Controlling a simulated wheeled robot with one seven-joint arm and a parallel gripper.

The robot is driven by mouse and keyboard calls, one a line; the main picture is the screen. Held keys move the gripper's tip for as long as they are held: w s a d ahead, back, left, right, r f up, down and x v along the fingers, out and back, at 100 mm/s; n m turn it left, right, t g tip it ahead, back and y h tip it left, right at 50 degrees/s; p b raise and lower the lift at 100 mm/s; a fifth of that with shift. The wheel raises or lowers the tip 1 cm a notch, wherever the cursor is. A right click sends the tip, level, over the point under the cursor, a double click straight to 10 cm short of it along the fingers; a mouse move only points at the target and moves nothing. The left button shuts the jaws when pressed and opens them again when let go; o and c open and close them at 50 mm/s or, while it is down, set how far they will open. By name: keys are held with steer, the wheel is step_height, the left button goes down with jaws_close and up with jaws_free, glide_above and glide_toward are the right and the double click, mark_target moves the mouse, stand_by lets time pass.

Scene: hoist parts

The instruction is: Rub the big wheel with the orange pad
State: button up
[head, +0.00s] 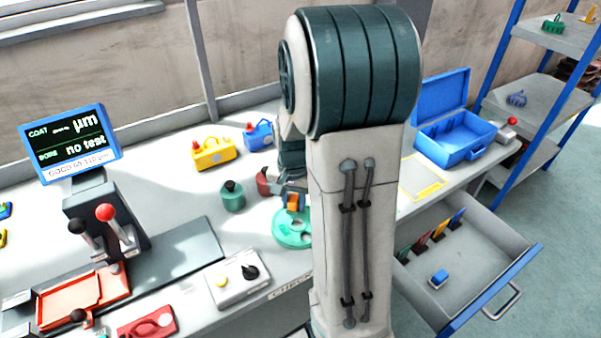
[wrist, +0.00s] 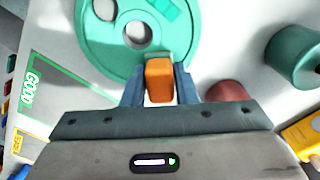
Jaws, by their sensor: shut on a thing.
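The big wheel (wrist: 95,45) is a flat green disc with round holes, lying on the bench. In the head view the wheel (head: 290,238) is partly hidden behind my arm. My gripper (wrist: 158,82) is shut on the orange pad (wrist: 158,80), a small orange block between its blue-grey fingers. The pad overlaps the wheel's near rim in the wrist view; I cannot tell whether they touch. In the head view the pad (head: 293,202) shows small in my gripper at the wheel's far side.
A green weight (head: 232,197) and a dark red one (head: 264,182) stand close to the wheel. Yellow (head: 213,153) and blue (head: 257,135) parts stand behind. A white button box (head: 237,280) lies front left. A drawer (head: 480,265) stands open at right, below a blue case (head: 455,140).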

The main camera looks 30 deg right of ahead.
steer(key=shift+d+r, duration=0.1)
steer(key=shift+d, duration=0.7)
step_height(320, 180, up, 4)
steer(key=shift+s+a+f+p, duration=0.1)
steer(key=shift+a+f+p, duration=0.05)
steer(key=shift+p, duration=1)
steer(key=shift+r+p, duration=1.75)
steer(key=shift+r, duration=0.5)
